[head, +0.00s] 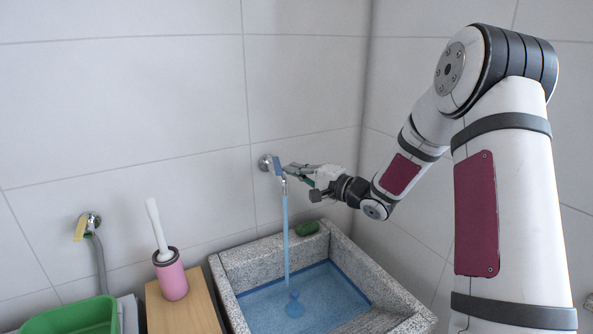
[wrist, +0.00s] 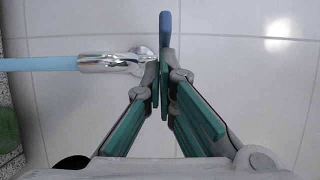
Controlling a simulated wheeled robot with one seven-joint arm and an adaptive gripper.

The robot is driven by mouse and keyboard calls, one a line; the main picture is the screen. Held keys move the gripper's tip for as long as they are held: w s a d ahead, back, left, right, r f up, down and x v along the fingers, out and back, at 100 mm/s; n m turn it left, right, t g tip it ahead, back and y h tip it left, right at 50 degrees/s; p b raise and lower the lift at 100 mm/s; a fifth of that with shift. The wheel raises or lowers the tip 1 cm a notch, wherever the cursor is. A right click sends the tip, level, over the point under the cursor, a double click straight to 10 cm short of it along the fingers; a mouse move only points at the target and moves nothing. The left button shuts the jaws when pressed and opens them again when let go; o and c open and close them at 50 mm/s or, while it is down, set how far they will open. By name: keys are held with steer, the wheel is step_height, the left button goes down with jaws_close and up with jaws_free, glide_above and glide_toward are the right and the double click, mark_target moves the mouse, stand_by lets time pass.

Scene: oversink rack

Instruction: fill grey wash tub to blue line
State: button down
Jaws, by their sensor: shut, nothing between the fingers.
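The grey speckled wash tub (head: 243,262) stands against the wall with blue water (head: 310,305) in it. A blue line (head: 347,278) runs around its inner wall, and the water surface looks close to it; the exact gap is hard to tell. The wall tap's chrome spout (wrist: 110,63) pours a blue stream (head: 286,235) into the tub. The tap's blue lever (wrist: 166,30) points up in the wrist view and also shows in the head view (head: 278,166). My gripper (head: 288,170) is shut and empty, its fingertips (wrist: 163,82) right at the lever's lower end; contact is unclear.
A green soap piece (head: 307,228) lies on the tub's back rim. At left, a pink brush holder (head: 172,279) with a white-handled brush stands on a wooden stand (head: 184,312). A green basin (head: 75,317) and a yellow-handled hose tap (head: 82,228) are farther left.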

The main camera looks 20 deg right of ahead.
mark_target(277, 171)
steer(key=shift+s+a, duration=0.1)
steer(key=shift+a, duration=0.1)
steer(key=a+m+h+p, duration=0.1)
steer(key=m+h, duration=0.1)
steer(key=a+m+t+h+p, duration=0.1)
steer(key=a+h, duration=0.1)
steer(key=h, duration=0.1)
steer(key=a+m+t+h+p, duration=0.1)
steer(key=m+h, duration=0.1)
steer(key=h, duration=0.1)
steer(key=shift+s+a+m, duration=0.1)
steer(key=shift+a+m, duration=0.2)
steer(key=shift+w+a+m+h+b, duration=0.25)
steer(key=shift+w+a+m+h, duration=0.1)
steer(key=shift+w+a+h, duration=0.35)
steer(key=shift+w+a+m+h+b, duration=0.2)
steer(key=shift+w+a+m+h, duration=0.3)
steer(key=shift+a, duration=0.4)
steer(key=shift+w+a+m+h+b, duration=0.25)
steer(key=shift+w+a+h, duration=0.15)
steer(key=shift+a+h, duration=0.35)
